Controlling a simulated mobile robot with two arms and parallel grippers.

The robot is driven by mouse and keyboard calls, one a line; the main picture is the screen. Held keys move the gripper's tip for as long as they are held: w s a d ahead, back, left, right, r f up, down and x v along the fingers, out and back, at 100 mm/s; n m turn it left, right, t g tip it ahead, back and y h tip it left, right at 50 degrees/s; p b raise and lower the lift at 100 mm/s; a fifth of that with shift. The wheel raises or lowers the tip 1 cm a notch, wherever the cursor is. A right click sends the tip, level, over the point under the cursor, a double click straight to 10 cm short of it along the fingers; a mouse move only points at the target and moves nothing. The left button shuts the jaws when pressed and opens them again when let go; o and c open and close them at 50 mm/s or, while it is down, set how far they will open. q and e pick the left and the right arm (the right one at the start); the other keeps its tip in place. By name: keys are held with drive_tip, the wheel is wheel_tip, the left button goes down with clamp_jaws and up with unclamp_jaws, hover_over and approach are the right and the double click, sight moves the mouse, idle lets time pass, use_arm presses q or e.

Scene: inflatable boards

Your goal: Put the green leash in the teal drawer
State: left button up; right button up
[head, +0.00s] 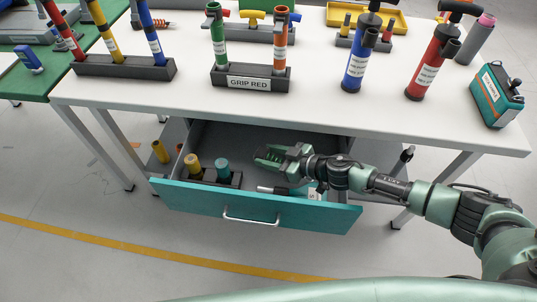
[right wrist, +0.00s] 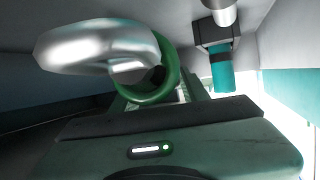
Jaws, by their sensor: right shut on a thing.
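The teal drawer (head: 180,197) stands pulled open under the white table. My right gripper (head: 268,157) reaches into the open drawer from the right, low between its walls. It is shut on the green leash, whose green ring (right wrist: 160,85) and shiny silver curved part (right wrist: 85,45) show just beyond the gripper in the right wrist view. In the head view the leash is hardly told apart from the green gripper. Whether the leash touches the drawer floor cannot be told. My left gripper is not in view.
In the drawer, a dark rack (head: 210,178) holds tan and teal cylinders; a teal cylinder (right wrist: 222,78) also shows in the right wrist view. A white-and-dark item (head: 272,189) lies near the drawer front. The white table (head: 150,97) overhangs the drawer's back and carries pumps and racks.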

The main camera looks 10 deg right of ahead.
drive_tip(key=shift+f, duration=0.3)
drive_tip(key=o, duration=1.5)
drive_tip(key=shift+c, duration=0.2)
